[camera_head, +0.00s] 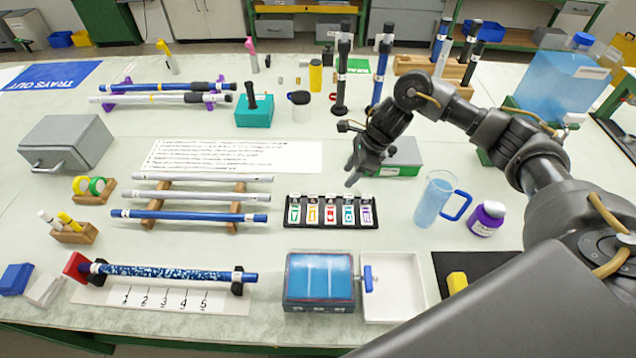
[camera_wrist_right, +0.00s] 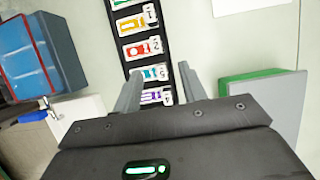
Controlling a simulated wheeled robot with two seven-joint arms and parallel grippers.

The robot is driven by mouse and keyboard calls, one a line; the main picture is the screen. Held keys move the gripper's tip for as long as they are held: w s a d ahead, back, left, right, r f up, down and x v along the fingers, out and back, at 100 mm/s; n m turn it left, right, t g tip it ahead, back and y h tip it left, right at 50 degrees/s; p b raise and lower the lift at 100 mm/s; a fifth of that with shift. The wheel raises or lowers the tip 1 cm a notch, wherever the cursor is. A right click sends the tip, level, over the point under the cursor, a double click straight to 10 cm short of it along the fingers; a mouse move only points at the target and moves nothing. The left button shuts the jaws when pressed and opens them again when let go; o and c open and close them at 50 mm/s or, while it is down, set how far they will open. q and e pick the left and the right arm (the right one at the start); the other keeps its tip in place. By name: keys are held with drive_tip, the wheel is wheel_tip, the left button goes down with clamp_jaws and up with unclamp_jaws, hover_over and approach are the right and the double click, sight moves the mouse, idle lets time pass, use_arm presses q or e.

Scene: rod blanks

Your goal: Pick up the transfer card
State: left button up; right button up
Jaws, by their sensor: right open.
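A black rack (camera_head: 331,225) on the table holds a row of numbered cards: a green card (camera_head: 295,211), a yellow card (camera_head: 313,211), a red card (camera_head: 330,211), a blue card (camera_head: 348,211) and a purple card (camera_head: 366,211). I cannot tell which one is the transfer card. My right gripper (camera_head: 358,178) is open and empty above and behind the rack's right end. In the right wrist view the fingers (camera_wrist_right: 157,82) appear on either side of the blue card (camera_wrist_right: 155,73) and purple card (camera_wrist_right: 156,96), apparently above them. My left gripper is not in view.
A blue-topped box (camera_head: 318,280) and a white tray (camera_head: 393,285) stand in front of the rack. A jug (camera_head: 436,199) and purple bottle (camera_head: 487,218) are to the right. A grey-green box (camera_head: 403,157) is behind. Rods on wooden supports (camera_head: 195,200) lie left.

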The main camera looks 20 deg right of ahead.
sight(332, 195)
drive_tip(key=shift+s+a+f+p, duration=0.35)
drive_tip(key=shift+a+f+p, duration=0.15)
drive_tip(key=shift+f, duration=0.1)
drive_tip(key=f, duration=0.1)
drive_tip(key=w+f, duration=0.1)
drive_tip(key=f, duration=0.1)
drive_tip(key=shift+w+a, duration=0.25)
drive_tip(key=shift+a, duration=0.15)
drive_tip(key=shift+s+a+f, duration=0.1)
drive_tip(key=shift+f, duration=0.15)
drive_tip(key=shift+s+p, duration=0.15)
drive_tip(key=shift+p, duration=0.15)
drive_tip(key=shift+a+f+p, duration=0.1)
drive_tip(key=shift+a+p, duration=0.1)
drive_tip(key=shift+p, duration=0.1)
drive_tip(key=p+x, duration=0.2)
drive_tip(key=x, duration=0.2)
drive_tip(key=shift+a, duration=0.1)
drive_tip(key=shift+a+f, duration=0.1)
drive_tip(key=shift+f, duration=0.25)
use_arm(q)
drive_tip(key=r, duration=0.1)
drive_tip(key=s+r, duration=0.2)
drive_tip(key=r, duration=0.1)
use_arm(e)
clamp_jaws()
